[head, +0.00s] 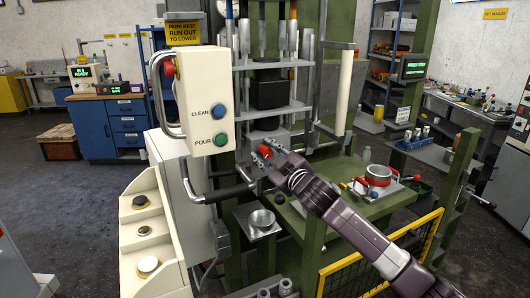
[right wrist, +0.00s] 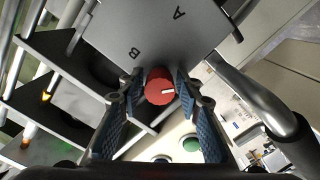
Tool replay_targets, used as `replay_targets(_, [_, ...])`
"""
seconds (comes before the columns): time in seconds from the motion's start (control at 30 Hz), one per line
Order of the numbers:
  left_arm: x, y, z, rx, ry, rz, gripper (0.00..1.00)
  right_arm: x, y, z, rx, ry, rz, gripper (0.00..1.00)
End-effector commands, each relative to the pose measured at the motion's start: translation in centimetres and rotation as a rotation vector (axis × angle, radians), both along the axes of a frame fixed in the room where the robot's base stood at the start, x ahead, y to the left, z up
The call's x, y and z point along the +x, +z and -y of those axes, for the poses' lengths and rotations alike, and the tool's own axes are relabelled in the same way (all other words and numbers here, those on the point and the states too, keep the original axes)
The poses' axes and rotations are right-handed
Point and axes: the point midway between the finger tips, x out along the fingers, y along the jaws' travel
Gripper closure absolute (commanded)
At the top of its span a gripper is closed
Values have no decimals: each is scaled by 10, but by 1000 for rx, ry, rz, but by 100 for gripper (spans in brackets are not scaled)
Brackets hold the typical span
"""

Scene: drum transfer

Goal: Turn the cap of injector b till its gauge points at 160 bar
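A red cap (right wrist: 160,87) with a white line on its face stands between the fingers of my right gripper (right wrist: 160,78) in the right wrist view. The fingers straddle it, with what look like narrow gaps on both sides. The cap sits by a grey plate (right wrist: 165,35) lettered A and B, with the B nearer to it. In the head view the cap (head: 264,151) shows at the tip of my right gripper (head: 266,155), in front of the green press. No gauge dial or pressure reading can be made out. My left gripper is not in view.
A cream control box (head: 195,90) with CLEAN and POUR buttons hangs left of my right gripper. A bar with a black grip (head: 232,192) juts out below it.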

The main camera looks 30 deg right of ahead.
Motion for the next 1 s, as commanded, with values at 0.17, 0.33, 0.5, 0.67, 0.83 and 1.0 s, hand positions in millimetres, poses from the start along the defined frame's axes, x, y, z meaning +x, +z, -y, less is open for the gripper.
replay_targets(0.17, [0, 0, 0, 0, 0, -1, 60, 0, 0, 0, 1, 0, 0, 60])
replay_targets(0.33, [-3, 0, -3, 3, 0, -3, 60, -1, 0, 0, 1, 0, 0, 60])
replay_targets(0.5, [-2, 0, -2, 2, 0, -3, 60, -12, -1, -1, -1, 1, -2, 60])
replay_targets(0.67, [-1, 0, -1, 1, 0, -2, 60, -36, -2, -4, -1, 1, -4, 60])
replay_targets(0.83, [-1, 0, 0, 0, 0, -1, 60, -65, -2, -8, -2, 2, -3, 60])
replay_targets(1.0, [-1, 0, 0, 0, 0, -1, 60, -90, -1, -10, -2, 1, -2, 60])
